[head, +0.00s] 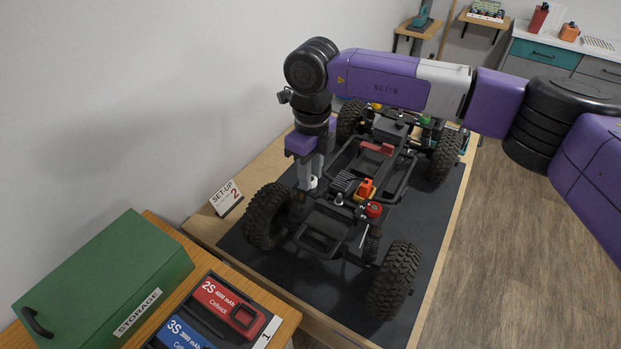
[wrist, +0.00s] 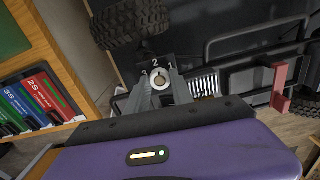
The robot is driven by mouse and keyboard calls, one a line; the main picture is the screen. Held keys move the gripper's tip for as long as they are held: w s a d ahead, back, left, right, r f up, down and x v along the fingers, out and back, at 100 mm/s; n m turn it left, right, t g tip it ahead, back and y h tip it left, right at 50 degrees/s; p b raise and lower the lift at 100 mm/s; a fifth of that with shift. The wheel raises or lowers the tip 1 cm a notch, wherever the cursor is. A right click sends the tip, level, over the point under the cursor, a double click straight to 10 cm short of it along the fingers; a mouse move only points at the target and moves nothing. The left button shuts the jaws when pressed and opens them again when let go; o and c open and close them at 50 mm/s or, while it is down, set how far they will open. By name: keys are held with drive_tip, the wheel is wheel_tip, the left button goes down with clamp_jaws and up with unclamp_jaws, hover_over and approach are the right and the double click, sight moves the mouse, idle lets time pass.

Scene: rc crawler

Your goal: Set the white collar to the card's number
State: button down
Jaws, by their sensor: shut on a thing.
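The white collar (head: 312,182) is at the crawler's near left shock, beside the left tyre. My gripper (head: 310,172) reaches down onto it and is shut on it. In the wrist view the white collar (wrist: 160,82) lies between my two grey fingers (wrist: 160,88), with a round metal centre. Small white numerals sit beyond it, a 2 near the middle and a 3 to the left. Which numeral the collar's mark points to is too small to tell.
The crawler (head: 322,235) stands on a dark mat with big tyres around my gripper. A red collar (head: 374,209) and an orange part (head: 365,189) are close to the right. A green storage box (head: 107,272) and battery packs (head: 225,309) lie at the lower left.

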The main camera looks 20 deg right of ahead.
drive_tip(key=shift+n+b, duration=0.5)
drive_tip(key=shift+n, duration=0.5)
drive_tip(key=c, duration=1.1)
unclamp_jaws()
drive_tip(key=shift+r+b, duration=0.65)
drive_tip(key=shift+r, duration=3.3)
